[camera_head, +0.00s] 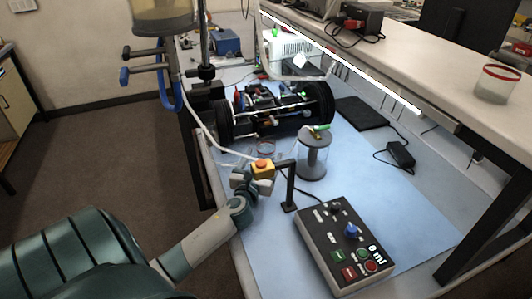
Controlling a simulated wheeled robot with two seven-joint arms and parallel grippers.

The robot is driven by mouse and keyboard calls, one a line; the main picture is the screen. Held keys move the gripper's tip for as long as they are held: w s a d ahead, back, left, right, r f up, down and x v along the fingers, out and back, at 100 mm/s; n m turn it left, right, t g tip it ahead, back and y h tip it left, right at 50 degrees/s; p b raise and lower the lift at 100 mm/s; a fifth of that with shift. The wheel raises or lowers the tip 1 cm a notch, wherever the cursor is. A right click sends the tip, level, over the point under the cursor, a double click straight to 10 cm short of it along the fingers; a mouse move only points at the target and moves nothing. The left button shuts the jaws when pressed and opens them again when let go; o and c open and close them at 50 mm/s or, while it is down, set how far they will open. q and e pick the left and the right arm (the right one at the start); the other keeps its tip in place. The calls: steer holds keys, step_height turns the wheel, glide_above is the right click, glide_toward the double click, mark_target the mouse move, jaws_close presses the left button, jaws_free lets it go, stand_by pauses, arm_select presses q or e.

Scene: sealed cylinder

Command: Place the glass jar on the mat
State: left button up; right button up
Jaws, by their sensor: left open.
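A clear glass jar with a red rim (495,86) stands upright on the white upper shelf at the right. A clear cylinder with grey end plates (313,158) stands on the bench. A small clear vessel with a reddish rim (266,149) shows behind my left gripper, partly hidden. A light blue mat (410,205) covers the bench top, and a black flat pad (362,112) lies farther back. My left gripper (258,174) is open beside a yellow box with an orange button, left of the grey-ended cylinder. Its fingers are small and partly overlapped. My right gripper is out of view.
A black control box (343,248) with knobs and buttons sits at the front. A black bracket (290,186) stands between it and my left gripper. A wheeled device with cables (275,112) fills the back. A black adapter (401,154) lies right. The blue surface right of the control box is clear.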

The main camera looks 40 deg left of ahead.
mark_target(263, 154)
arm_select(q)
steer(key=p+x, duration=0.1)
steer(key=x, duration=0.3)
steer(key=shift+s+a, duration=0.2)
steer(key=shift+w+a+f, duration=0.15)
steer(key=shift+w+a, duration=0.05)
steer(key=shift+w, duration=0.25)
steer(key=c, duration=1.4)
steer(key=shift+o, duration=0.2)
